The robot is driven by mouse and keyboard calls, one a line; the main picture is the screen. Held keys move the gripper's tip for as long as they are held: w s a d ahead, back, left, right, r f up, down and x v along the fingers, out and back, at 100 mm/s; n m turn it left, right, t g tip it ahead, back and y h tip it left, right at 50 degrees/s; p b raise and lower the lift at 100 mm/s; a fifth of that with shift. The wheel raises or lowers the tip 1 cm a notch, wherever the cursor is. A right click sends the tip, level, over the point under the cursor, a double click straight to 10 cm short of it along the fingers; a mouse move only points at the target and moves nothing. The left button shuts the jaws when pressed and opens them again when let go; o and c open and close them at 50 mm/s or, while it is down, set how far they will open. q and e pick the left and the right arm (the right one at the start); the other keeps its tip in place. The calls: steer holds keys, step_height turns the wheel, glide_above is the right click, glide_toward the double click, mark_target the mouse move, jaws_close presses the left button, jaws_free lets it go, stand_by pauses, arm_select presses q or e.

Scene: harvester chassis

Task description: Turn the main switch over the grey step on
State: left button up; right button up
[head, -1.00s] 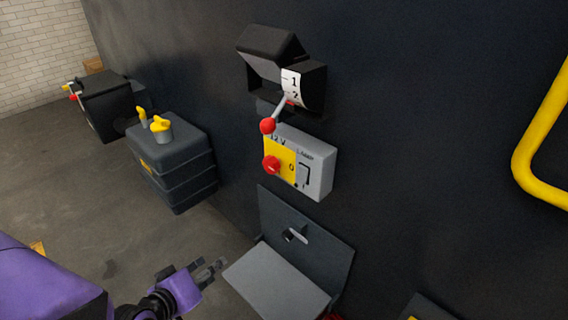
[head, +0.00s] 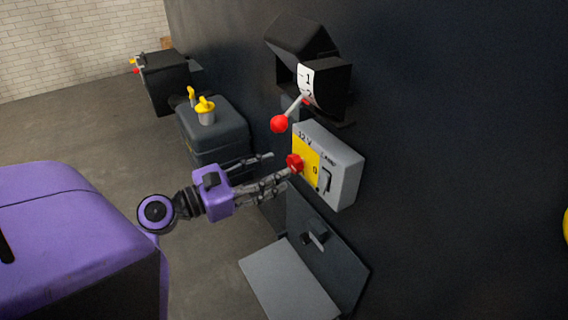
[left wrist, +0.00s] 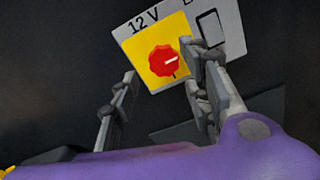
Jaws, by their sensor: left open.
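The main switch is a red knob (head: 295,162) on the yellow plate of a grey box (head: 343,182) marked 12 V, above the grey step (head: 290,283). In the left wrist view the red knob (left wrist: 165,61) shows a white mark pointing right and slightly up. My left gripper (head: 281,166) is open, with its fingertips close to the knob. In the left wrist view the gripper (left wrist: 160,85) has its fingers apart, one on the left and one at the knob's right. I cannot tell whether a finger touches it. My right gripper is not in view.
A lever with a red ball (head: 279,124) hangs from a black housing (head: 305,45) just above the box. A black rocker (head: 326,180) sits right of the knob. A dark tank (head: 215,130) with yellow caps stands behind my gripper. Open floor lies left.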

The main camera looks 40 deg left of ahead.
mark_target(290, 163)
arm_select(q)
steer(key=shift+x, duration=2)
steer(key=c, duration=1)
